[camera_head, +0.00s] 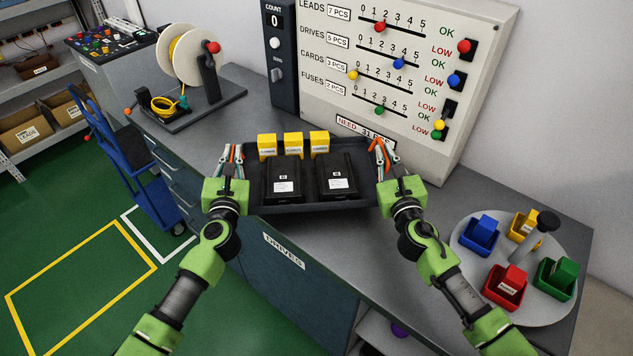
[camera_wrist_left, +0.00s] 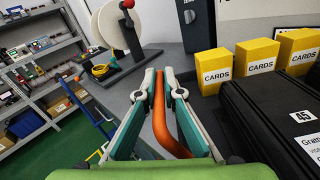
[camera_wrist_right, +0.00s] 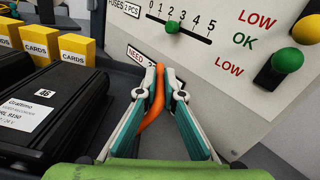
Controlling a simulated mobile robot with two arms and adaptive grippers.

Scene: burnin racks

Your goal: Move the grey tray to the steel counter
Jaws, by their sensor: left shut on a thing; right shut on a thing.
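The dark grey tray (camera_head: 312,208) is level at the front part of the grey steel counter (camera_head: 205,128); I cannot tell whether it rests on the top or hangs just above it. It carries two black drives (camera_head: 283,190) (camera_head: 337,187) and three yellow CARDS boxes (camera_head: 293,145). My left gripper (camera_head: 232,158) is shut on the tray's left orange handle (camera_wrist_left: 161,122). My right gripper (camera_head: 381,156) is shut on its right orange handle (camera_wrist_right: 154,104). The tray's underside is hidden.
A board with sliders (camera_head: 400,75) stands behind the tray. A cable reel (camera_head: 190,58) on a base is at the back left. A round turntable (camera_head: 470,244) with coloured bins is at the right. A blue hand truck (camera_head: 135,160) stands on the floor at left.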

